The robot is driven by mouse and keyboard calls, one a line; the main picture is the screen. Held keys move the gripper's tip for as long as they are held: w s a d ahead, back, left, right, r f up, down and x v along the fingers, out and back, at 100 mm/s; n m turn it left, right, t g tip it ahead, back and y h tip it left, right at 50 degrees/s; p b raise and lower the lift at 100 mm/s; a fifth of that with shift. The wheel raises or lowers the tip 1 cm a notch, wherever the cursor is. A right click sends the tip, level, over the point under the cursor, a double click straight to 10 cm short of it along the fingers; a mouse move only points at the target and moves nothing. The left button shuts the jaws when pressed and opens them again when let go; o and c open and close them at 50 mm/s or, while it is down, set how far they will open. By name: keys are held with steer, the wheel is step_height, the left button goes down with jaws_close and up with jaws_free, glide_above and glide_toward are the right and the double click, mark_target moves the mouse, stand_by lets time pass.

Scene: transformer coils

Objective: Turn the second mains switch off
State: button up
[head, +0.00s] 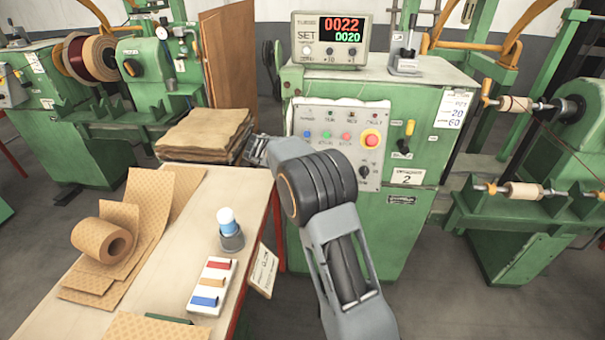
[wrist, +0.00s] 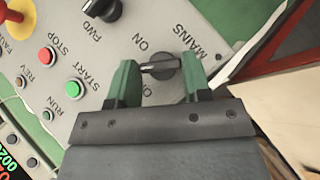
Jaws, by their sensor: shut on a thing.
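In the wrist view, the mains switch (wrist: 158,68) is a dark rotary knob on a grey control panel (wrist: 90,48), beside the word MAINS. My gripper (wrist: 160,78) has its two green fingertips on either side of it, shut on its bar. The bar lies about level in the picture. ON shows above its left end; a second label below is partly hidden by the left finger. In the head view, my gripper (head: 258,150) is at the left side of the panel (head: 318,118) of the green machine with plate 2 (head: 408,177). The switch is hidden there.
The panel also has a red emergency button (head: 371,139), several push buttons and another knob (head: 365,171). A counter (head: 331,40) stands on top.

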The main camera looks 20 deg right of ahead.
steer(key=shift+s+a+f+n+t+h+b, duration=0.15)
steer(key=shift+n+t+h+b, duration=0.1)
steer(key=shift+n+h+b, duration=0.55)
steer(key=shift+w+f+n+t+h+b, duration=0.1)
steer(key=shift+n+t+h+b, duration=0.1)
steer(key=shift+n+h+b, duration=0.6)
steer(key=shift+s+a+f+n+t+h+b, duration=0.15)
steer(key=shift+n+t+h+b, duration=0.1)
steer(key=shift+n+h+b, duration=0.55)
steer(key=shift+w+d+n, duration=0.1)
steer(key=shift+n, duration=0.2)
steer(key=o, duration=0.9)
steer(key=v, duration=1.3)
steer(key=shift+a, duration=0.4)
